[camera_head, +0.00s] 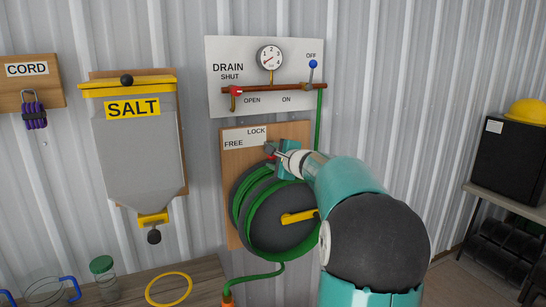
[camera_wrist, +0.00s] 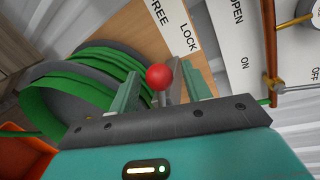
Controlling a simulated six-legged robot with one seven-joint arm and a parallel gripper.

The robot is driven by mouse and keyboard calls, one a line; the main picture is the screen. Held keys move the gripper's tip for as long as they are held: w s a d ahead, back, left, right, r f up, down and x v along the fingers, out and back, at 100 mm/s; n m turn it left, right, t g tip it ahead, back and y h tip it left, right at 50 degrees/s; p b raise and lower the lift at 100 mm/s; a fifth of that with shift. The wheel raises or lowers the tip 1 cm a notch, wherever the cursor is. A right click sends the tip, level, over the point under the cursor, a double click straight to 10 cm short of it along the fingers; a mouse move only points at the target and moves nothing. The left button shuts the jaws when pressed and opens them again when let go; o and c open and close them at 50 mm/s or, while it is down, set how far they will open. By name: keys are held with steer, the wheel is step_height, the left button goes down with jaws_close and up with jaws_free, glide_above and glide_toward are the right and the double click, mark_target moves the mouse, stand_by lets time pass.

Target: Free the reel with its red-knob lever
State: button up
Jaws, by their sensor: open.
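The hose reel (camera_head: 285,222) is a dark disc wound with green hose on a wooden board (camera_head: 230,160), with a yellow crank handle (camera_head: 298,217). Its FREE/LOCK label (camera_head: 247,138) is at the board's top. My gripper (camera_head: 277,160) is at the board just below the label, hiding most of the lever. In the wrist view, the lever's red knob (camera_wrist: 159,77) stands between my two open fingers, with a gap visible on each side. The lever's position against the label is hard to tell. The reel also shows at left in the wrist view (camera_wrist: 75,57).
The drain panel (camera_head: 225,90) with a gauge, copper pipe and blue-knobbed valve (camera_head: 313,64) is just above. A salt hopper (camera_head: 140,150) and purple cord (camera_head: 35,112) hang left. A wooden bench (camera_head: 205,280) stands below; a black cabinet (camera_head: 510,160) is at right.

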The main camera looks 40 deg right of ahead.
steer(key=v, duration=1.2)
steer(key=shift+s, duration=0.4)
steer(key=shift+a, duration=0.15)
steer(key=s+a+f+n+g+y, duration=0.15)
steer(key=a+n, duration=0.25)
steer(key=a, duration=0.5)
steer(key=a+f+n+g+y, duration=0.2)
steer(key=a+f+n+y, duration=0.15)
steer(key=a, duration=0.55)
steer(key=a+f+n+g+y, duration=0.15)
steer(key=a+n, duration=0.25)
steer(key=a, duration=0.6)
steer(key=s+a+f+n+g+h, duration=0.1)
steer(key=s+a+f+n+g, duration=0.1)
steer(key=s+a+f+n, duration=0.3)
steer(key=s+a+f+n+g+h, duration=0.2)
steer(key=s+a+f+n, duration=0.3)
steer(key=s, duration=0.7)
steer(key=shift+a+f+n+g, duration=0.15)
steer(key=shift+a+n+g, duration=0.4)
steer(key=shift+n, duration=0.7)
